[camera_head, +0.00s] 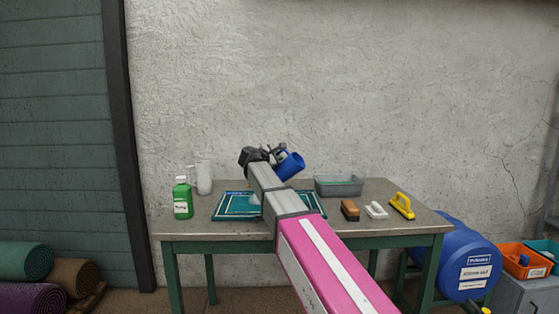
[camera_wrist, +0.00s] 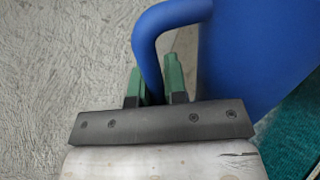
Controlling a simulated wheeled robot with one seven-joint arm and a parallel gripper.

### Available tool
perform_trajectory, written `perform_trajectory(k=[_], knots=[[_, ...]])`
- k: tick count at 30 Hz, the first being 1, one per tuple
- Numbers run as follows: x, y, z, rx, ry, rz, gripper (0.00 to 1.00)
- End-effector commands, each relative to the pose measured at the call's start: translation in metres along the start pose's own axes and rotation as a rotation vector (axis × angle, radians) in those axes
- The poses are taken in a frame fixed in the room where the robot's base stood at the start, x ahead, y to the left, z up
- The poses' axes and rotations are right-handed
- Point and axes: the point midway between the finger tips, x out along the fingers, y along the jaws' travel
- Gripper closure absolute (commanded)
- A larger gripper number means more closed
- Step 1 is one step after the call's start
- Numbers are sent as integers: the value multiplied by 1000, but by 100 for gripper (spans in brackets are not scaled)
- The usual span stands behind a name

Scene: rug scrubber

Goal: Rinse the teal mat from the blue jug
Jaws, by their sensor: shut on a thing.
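The blue jug (camera_head: 290,166) is held above the table in the head view, tilted, over the teal mat's back right part. My gripper (camera_head: 275,153) is beside it. In the wrist view, the green fingers of my gripper (camera_wrist: 157,85) are shut on the handle of the blue jug (camera_wrist: 255,50). The teal mat (camera_head: 232,206) lies flat on the table, partly hidden behind my arm. A strip of it shows in the wrist view (camera_wrist: 295,130) at lower right. I cannot see whether water leaves the jug.
On the table (camera_head: 400,226), a green bottle (camera_head: 183,198) and a clear pitcher (camera_head: 204,178) stand left of the mat. A grey basin (camera_head: 338,186), a brown brush (camera_head: 350,210), a white brush (camera_head: 376,210) and a yellow-handled tool (camera_head: 402,205) are on the right.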

Motion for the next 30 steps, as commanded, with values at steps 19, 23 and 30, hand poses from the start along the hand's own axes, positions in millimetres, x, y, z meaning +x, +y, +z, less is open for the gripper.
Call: perform_trajectory(k=[19, 23, 30], knots=[[4, -24, -11, -545, -119, 1, 100], [5, -27, -11, -579, -127, 2, 100], [5, -26, -11, -575, -126, 2, 100]])
